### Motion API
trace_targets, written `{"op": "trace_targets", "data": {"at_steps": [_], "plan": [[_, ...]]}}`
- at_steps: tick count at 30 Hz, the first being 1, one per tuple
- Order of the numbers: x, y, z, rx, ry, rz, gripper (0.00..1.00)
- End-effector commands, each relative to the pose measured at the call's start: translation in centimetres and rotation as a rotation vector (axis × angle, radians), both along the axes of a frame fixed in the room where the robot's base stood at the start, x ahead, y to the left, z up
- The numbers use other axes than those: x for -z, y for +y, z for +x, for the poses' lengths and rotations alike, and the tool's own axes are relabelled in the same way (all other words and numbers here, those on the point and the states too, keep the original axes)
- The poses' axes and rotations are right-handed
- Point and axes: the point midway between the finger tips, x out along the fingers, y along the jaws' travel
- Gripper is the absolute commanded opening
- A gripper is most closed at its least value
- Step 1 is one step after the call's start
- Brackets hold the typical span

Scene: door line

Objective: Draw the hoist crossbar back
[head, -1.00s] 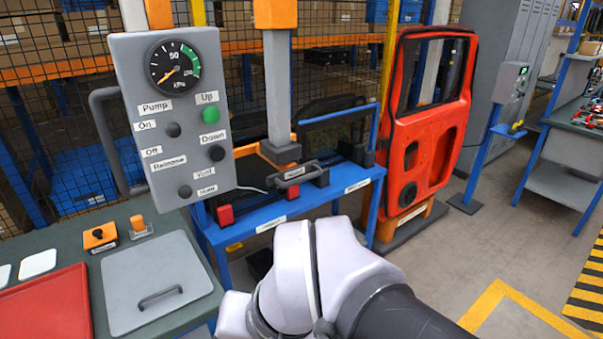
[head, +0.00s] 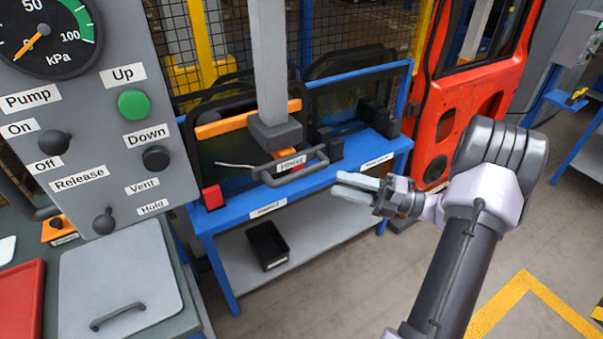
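The hoist crossbar is a grey bar handle (head: 291,166) with a label that reads like "Hoist". It sits at the foot of a grey vertical column with a dark block (head: 274,132), above the blue bench. My gripper (head: 352,187) is to the right of the crossbar in the picture, in front of the bench's right part. Its two pale fingers point left toward the crossbar and look a little apart, with nothing between them. The gripper appears clear of the crossbar.
A grey control panel (head: 110,130) with gauge, knobs and green button stands close on the left. Dark glass panes (head: 350,90) stand in the blue bench (head: 250,208). A red door (head: 465,95) is at right. A black bin (head: 268,243) sits on the lower shelf.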

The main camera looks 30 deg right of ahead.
Motion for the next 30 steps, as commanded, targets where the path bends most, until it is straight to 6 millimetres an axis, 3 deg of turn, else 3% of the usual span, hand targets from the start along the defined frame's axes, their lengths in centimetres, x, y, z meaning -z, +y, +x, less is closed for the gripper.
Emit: {"op": "trace_targets", "data": {"at_steps": [6,12,24,30], "plan": [[-0.5,4.5,4.0,-0.005,-0.002,-0.004,0.4],[-1.1,7.1,6.4,-0.004,-0.001,-0.004,0.4],[-1.4,7.9,7.2,-0.002,-0.001,-0.004,0.4],[-1.4,7.9,7.2,-0.002,-0.001,-0.004,0.02]]}}
